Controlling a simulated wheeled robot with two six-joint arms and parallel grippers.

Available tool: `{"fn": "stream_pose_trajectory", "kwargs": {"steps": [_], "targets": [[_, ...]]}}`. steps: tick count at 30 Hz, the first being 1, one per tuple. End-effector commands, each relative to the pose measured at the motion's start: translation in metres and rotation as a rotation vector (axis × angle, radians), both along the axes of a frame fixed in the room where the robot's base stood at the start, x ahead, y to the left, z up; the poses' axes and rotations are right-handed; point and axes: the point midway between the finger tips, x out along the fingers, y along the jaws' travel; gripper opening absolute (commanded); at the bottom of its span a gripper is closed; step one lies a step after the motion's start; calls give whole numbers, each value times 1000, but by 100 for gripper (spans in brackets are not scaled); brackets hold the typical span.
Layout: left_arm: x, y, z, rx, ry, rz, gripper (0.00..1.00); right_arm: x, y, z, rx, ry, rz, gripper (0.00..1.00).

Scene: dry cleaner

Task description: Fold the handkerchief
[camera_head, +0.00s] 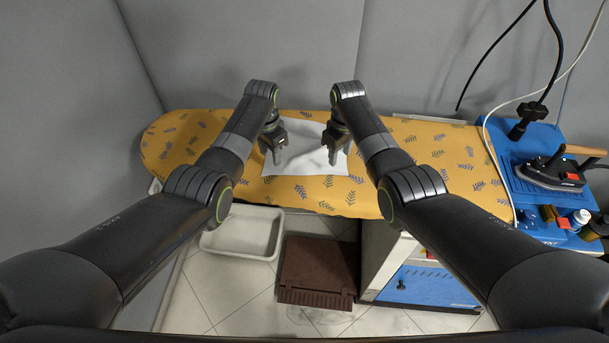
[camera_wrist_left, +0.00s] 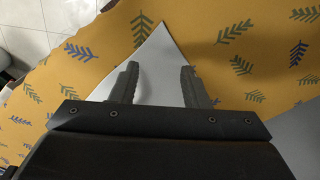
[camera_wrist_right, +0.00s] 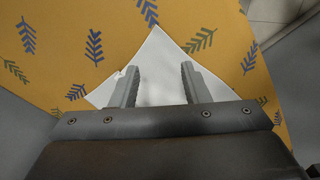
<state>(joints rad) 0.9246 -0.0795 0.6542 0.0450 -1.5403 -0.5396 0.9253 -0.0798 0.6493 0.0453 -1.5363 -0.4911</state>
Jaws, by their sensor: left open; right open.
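A white handkerchief (camera_head: 305,160) lies on the yellow leaf-patterned ironing board (camera_head: 432,150), largely spread out, its far part partly hidden by my arms. My left gripper (camera_head: 272,160) is open above its left side. In the left wrist view one corner of the handkerchief (camera_wrist_left: 158,58) shows between and beyond the open fingers (camera_wrist_left: 160,78). My right gripper (camera_head: 332,160) is open above its right side. In the right wrist view a corner of the handkerchief (camera_wrist_right: 155,52) shows between and beyond the open fingers (camera_wrist_right: 158,82). I cannot tell whether the fingertips touch the cloth.
An iron (camera_head: 548,174) rests on a blue stand (camera_head: 520,140) at the right, with bottles beside it. A cable hangs above it. A pale tray (camera_head: 240,250) and a brown crate (camera_head: 318,262) are below the board. The board's left end is clear.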

Motion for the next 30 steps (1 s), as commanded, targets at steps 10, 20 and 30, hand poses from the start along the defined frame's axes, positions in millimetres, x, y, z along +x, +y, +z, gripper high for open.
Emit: {"fn": "stream_pose_trajectory", "kwargs": {"steps": [10, 20, 30], "targets": [[0, 0, -31, 0, 1, 1, 42, 0, 0, -31, -1, 1, 1, 42], [0, 0, -36, -1, -1, 1, 42, 0, 0, -36, 0, -1, 1, 42], [0, 0, -41, -1, -1, 2, 42, 0, 0, -41, 1, -1, 1, 42]]}}
